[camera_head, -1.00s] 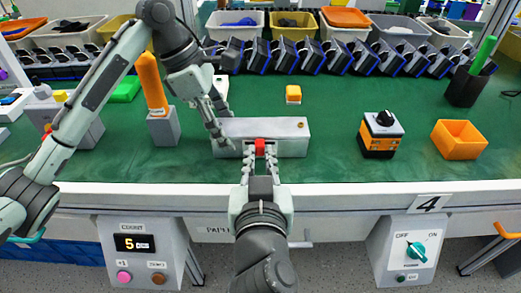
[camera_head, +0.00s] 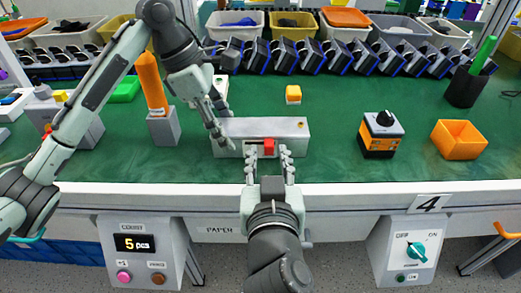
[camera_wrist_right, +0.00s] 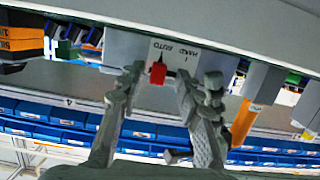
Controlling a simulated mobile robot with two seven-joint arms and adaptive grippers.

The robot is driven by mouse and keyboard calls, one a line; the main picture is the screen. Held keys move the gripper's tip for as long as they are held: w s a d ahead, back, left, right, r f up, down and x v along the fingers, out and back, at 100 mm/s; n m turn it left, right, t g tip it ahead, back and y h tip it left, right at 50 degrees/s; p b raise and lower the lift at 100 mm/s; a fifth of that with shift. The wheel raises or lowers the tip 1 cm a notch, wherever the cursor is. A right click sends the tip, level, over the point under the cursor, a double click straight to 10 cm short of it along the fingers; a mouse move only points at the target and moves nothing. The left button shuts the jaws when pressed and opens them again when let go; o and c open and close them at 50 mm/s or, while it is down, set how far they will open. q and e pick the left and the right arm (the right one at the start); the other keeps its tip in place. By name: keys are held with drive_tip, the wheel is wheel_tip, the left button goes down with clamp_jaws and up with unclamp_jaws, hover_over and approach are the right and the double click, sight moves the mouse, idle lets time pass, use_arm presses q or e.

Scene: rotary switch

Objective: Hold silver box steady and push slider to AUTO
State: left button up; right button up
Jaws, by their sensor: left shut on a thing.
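The silver box (camera_head: 289,131) lies on the green bench. My left gripper (camera_head: 219,127) is shut on its left end. The red slider (camera_head: 268,146) sticks out of the slot in the box's front face. The wrist view shows the slider (camera_wrist_right: 158,73) too, with upside-down AUTO and HAND lettering on the box (camera_wrist_right: 140,48); the slider is by the AUTO word. My right gripper (camera_head: 268,151) is open in front of the box, one finger on each side of the slider. In the wrist view, gaps show between the slider and both fingertips (camera_wrist_right: 157,80).
An orange-and-black box with a rotary knob (camera_head: 381,135) and an orange bin (camera_head: 459,140) stand to the right. A grey holder with an orange handle (camera_head: 152,85) stands left.

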drive_tip(key=shift+s+r, duration=0.2)
drive_tip(key=shift+s, duration=0.6)
drive_tip(key=shift+s+r, duration=0.15)
drive_tip(key=shift+s, duration=0.7)
drive_tip(key=shift+s+r, duration=0.2)
drive_tip(key=shift+s, duration=0.6)
use_arm(q)
drive_tip(key=o, duration=1.3)
drive_tip(key=shift+c, duration=0.2)
drive_tip(key=shift+r, duration=0.15)
drive_tip(key=v, duration=1.1)
drive_tip(key=shift+a+r, duration=0.25)
drive_tip(key=shift+r, duration=0.1)
